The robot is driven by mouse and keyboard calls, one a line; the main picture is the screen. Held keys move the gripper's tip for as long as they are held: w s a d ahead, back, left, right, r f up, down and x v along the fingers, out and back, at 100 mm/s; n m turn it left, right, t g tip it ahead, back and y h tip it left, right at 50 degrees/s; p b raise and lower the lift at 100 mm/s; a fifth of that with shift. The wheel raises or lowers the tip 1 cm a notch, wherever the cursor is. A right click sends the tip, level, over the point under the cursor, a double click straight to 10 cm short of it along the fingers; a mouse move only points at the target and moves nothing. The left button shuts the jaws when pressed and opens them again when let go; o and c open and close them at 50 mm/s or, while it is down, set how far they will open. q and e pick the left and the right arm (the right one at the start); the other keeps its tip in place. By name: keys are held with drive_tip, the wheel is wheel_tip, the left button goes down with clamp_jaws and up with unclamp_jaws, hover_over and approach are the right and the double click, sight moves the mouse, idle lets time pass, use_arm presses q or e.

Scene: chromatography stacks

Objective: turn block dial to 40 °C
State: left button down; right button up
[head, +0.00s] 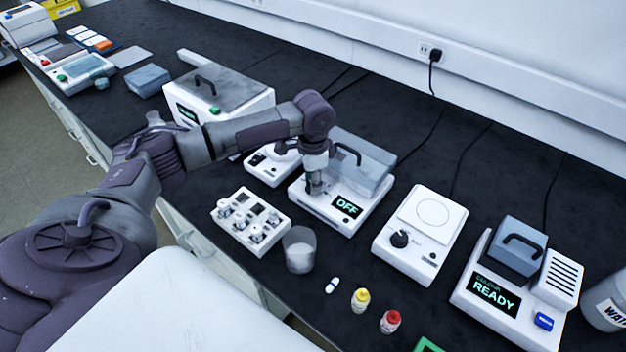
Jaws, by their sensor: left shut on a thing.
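The block heater (334,222) is a white unit in the middle of the bench. It has a clear grey lid with a dark handle (347,152), and its display (347,206) reads OFF. My left gripper (315,190) points down at the front left of the unit, beside the display. It is shut on the block dial, which its fingers hide. I cannot read the dial's markings or its angle. My right gripper is not in view.
A white stirrer plate (432,222) with a black knob stands to the right, then a unit reading READY (492,293). In front are a vial tray (249,221), a beaker (299,250) and capped vials (360,300). A lidded bath (225,92) stands behind my arm.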

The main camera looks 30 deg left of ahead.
use_arm(q)
drive_tip(key=shift+r+m+p, duration=0.25)
drive_tip(key=shift+m+p, duration=0.45)
drive_tip(key=shift+p, duration=0.35)
drive_tip(key=m+p, duration=0.2)
drive_tip(key=shift+p, duration=0.3)
drive_tip(key=m+p, duration=0.2)
drive_tip(key=m, duration=0.3)
drive_tip(key=shift+f+p, duration=0.1)
drive_tip(key=shift+p, duration=0.25)
drive_tip(key=m+p, duration=0.1)
drive_tip(key=m, duration=0.1)
drive_tip(key=shift+m, duration=0.4)
drive_tip(key=m, duration=0.2)
drive_tip(key=shift+f+m, duration=0.1)
drive_tip(key=shift+m, duration=0.2)
drive_tip(key=m, duration=0.5)
drive_tip(key=shift+m+p, duration=0.3)
drive_tip(key=shift+m, duration=0.1)
drive_tip(key=c, duration=0.8)
unclamp_jaws()
